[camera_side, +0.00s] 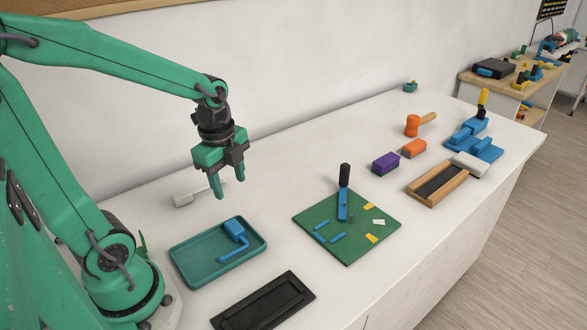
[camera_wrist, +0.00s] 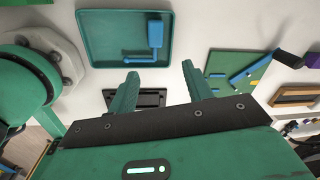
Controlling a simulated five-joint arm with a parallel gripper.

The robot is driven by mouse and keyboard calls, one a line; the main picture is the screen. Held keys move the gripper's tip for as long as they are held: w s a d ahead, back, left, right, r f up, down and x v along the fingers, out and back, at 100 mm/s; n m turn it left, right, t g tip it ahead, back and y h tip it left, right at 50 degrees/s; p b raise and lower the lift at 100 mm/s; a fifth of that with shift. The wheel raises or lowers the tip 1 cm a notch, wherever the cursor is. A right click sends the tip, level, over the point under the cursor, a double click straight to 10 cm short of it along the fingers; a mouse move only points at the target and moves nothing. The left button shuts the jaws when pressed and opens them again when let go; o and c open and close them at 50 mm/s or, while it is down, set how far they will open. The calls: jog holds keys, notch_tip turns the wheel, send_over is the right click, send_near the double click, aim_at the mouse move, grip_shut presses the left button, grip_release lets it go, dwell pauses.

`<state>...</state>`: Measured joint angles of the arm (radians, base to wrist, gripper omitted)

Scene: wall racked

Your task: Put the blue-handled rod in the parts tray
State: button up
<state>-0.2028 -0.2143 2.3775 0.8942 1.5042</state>
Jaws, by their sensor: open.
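A blue piece, a block with a thin bent rod (camera_side: 235,230), lies inside the teal tray (camera_side: 181,264); it best fits the blue-handled rod. In the wrist view the blue piece (camera_wrist: 155,33) lies toward the tray's right side, and the tray (camera_wrist: 84,40) shows almost whole. My gripper (camera_side: 231,187) is open and empty, raised in the air behind the tray. Its two fingers also show in the wrist view (camera_wrist: 159,70), well apart with nothing between them.
A green board (camera_side: 330,247) with an upright black-handled blue piece (camera_side: 343,195) stands to the tray's right. Orange and purple blocks and a wooden tray (camera_side: 414,192) are farther right.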

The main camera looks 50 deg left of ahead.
jog(key=s+d+r+n+t, duration=0.4)
jog(key=r+n, duration=0.4)
jog(key=n, duration=0.7)
jog(key=shift+d+r+t, duration=0.3)
jog(key=shift+d+r, duration=0.05)
jog(key=shift+d, duration=0.4)
